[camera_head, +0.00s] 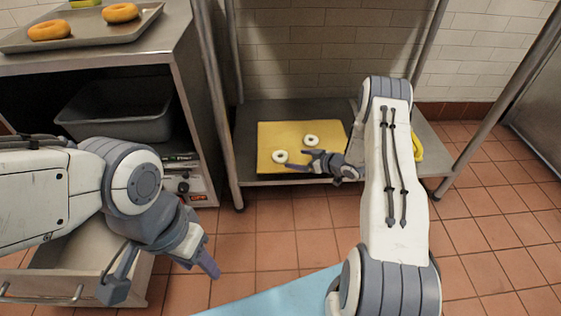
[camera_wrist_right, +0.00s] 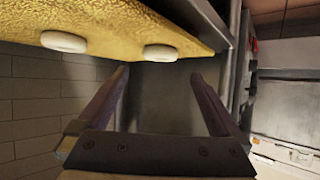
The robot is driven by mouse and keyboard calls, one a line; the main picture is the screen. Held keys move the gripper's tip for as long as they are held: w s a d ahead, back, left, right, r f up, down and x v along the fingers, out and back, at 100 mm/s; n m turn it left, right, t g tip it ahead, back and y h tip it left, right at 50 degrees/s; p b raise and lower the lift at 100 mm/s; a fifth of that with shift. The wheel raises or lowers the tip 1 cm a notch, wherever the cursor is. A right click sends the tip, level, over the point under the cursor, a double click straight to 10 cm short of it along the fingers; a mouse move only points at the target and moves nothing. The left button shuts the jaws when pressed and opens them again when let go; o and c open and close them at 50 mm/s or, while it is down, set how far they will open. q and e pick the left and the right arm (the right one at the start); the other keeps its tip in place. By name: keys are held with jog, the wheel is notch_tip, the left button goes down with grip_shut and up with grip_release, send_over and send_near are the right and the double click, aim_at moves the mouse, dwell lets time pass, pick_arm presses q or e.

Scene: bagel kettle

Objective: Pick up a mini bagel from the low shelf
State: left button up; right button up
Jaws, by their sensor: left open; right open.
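Two small pale mini bagels lie on a yellow board (camera_head: 333,130) on the low shelf (camera_head: 250,115): a left one (camera_head: 280,156) and a right one (camera_head: 311,141). My right gripper (camera_head: 297,160) is open and empty at the board's front, close to the left bagel. In the right wrist view, which appears tilted over, the bagels (camera_wrist_right: 64,41) (camera_wrist_right: 160,53) show on the board (camera_wrist_right: 110,22) beyond the open fingers (camera_wrist_right: 160,76), with neither between them. Whether a finger touches a bagel I cannot tell. My left gripper (camera_head: 162,280) is open and empty, low at the left.
A metal tray (camera_head: 95,38) with larger golden rings (camera_head: 120,13) tops the left cabinet, which holds a grey bin (camera_head: 118,112). Metal shelf posts (camera_head: 216,95) (camera_head: 485,110) flank the low shelf. Tiled floor (camera_head: 285,235) in front is open.

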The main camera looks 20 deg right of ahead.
aim_at(284, 156)
jog(key=b+x, duration=0.1)
jog(key=x, duration=0.2)
jog(key=shift+w+a+f+b, duration=0.15)
jog(key=shift+w+b, duration=0.05)
jog(key=shift+b, duration=0.1)
jog(key=b+x, duration=0.3)
jog(key=x, duration=0.1)
jog(key=shift+w+a, duration=0.1)
jog(key=shift+w, duration=0.05)
jog(key=shift+w+a+b, duration=0.15)
jog(key=shift+w+b, duration=0.15)
jog(key=shift+w, duration=0.05)
jog(key=c, duration=1.1)
